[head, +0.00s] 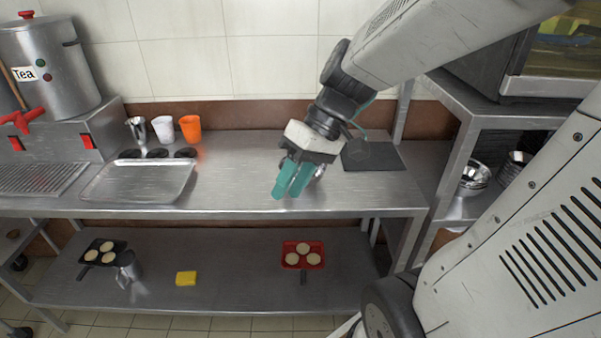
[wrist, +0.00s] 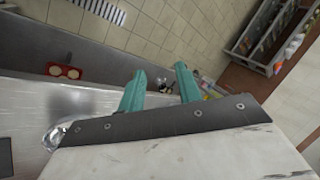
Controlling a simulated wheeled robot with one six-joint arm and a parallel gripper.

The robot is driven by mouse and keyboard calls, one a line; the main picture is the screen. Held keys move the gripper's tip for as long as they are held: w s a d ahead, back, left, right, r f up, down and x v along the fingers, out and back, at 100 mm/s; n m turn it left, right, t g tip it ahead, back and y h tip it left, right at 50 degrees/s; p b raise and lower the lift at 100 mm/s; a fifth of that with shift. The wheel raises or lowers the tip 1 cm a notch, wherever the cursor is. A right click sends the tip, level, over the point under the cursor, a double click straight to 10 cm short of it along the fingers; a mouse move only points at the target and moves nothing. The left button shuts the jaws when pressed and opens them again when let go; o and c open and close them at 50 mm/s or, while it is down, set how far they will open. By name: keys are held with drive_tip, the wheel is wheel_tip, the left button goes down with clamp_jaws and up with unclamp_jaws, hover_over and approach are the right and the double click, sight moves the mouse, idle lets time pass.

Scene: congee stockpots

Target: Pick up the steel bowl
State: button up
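My gripper (head: 290,186) has two teal fingers and hangs over the steel counter, near its middle right. In the wrist view the fingers (wrist: 160,88) stand apart with nothing visible between them. A shiny steel bowl (head: 319,172) shows only in part on the counter, right behind the gripper, which hides most of it. In the wrist view a shiny metal edge (wrist: 54,136), likely the same bowl, shows at the left of the gripper body. I cannot tell whether they touch. More steel bowls (head: 474,177) are stacked on the right-hand shelf.
A dark mat (head: 372,156) lies right of the gripper. At the left are a steel tray (head: 138,182), a white cup (head: 162,129), an orange cup (head: 190,128) and a tea urn (head: 55,70). The lower shelf holds a red pan (head: 303,245) and a yellow sponge (head: 186,278).

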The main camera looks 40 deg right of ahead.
drive_tip(key=w+d+f+t+y, duration=0.1)
drive_tip(key=w+d+f+t, duration=0.1)
drive_tip(key=w+d, duration=0.2)
drive_tip(key=w+d+f+m+t+y, duration=0.1)
drive_tip(key=w+d+f+t, duration=0.2)
drive_tip(key=w+d, duration=0.2)
drive_tip(key=w+d+f+t+y, duration=0.1)
drive_tip(key=w+d+f+t, duration=0.1)
drive_tip(key=d, duration=0.4)
drive_tip(key=shift+w+d+f+m+t, duration=0.1)
drive_tip(key=shift+w+d+m+t, duration=0.2)
drive_tip(key=shift+w, duration=0.4)
drive_tip(key=shift+w+d+f+t, duration=0.1)
drive_tip(key=shift+w+t, duration=0.3)
drive_tip(key=shift+w, duration=0.25)
drive_tip(key=d+f+t+h, duration=0.1)
drive_tip(key=d, duration=0.2)
drive_tip(key=w+d+f+t+h, duration=0.1)
drive_tip(key=d+f, duration=0.1)
drive_tip(key=d, duration=0.1)
drive_tip(key=d+f+m+t, duration=0.1)
drive_tip(key=d, duration=0.2)
drive_tip(key=shift+w+f+h, duration=0.15)
drive_tip(key=shift+f+h, duration=0.25)
drive_tip(key=shift+w+f, duration=0.2)
drive_tip(key=shift+w, duration=0.05)
drive_tip(key=x, duration=0.7)
drive_tip(key=shift+w, duration=0.1)
drive_tip(key=shift+r, duration=0.1)
clamp_jaws()
